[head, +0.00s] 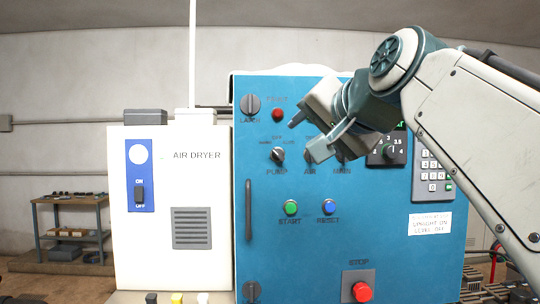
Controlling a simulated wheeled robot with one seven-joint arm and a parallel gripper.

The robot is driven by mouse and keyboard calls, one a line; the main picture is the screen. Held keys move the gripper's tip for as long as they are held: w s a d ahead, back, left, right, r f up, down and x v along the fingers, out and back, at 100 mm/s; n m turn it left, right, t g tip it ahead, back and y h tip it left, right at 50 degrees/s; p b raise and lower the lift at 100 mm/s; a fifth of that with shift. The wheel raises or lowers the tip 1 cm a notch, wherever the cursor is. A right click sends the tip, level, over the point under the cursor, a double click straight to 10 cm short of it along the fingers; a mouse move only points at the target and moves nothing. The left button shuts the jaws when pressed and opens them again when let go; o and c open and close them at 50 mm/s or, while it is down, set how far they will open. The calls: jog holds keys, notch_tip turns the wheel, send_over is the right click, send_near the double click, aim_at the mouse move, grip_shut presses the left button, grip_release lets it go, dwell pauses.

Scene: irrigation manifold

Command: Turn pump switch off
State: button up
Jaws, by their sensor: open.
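The pump switch (277,156) is a dark rotary knob above the PUMP label on the blue control panel (270,225). Small position labels sit above it, with OFF at the top centre; the exact direction of the knob is too small to tell. My gripper (302,140) is open and empty in front of the panel. It appears just to the right of the pump switch, with its fingers pointing down and left. No contact with the knob is visible. The gripper covers much of the neighbouring AIR and MAIN knobs.
Green START (291,207) and blue RESET (328,207) buttons sit below. A red STOP button (360,291) is lower right. A red lamp (278,115) and LATCH knob (250,104) are above. The white air dryer (140,255) stands left.

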aim_at(279, 154)
jog(key=p+x, duration=0.2)
jog(key=x, duration=1.1)
jog(key=shift+w+a+p, duration=0.15)
jog(key=shift+w+p, duration=0.2)
jog(key=c, duration=1)
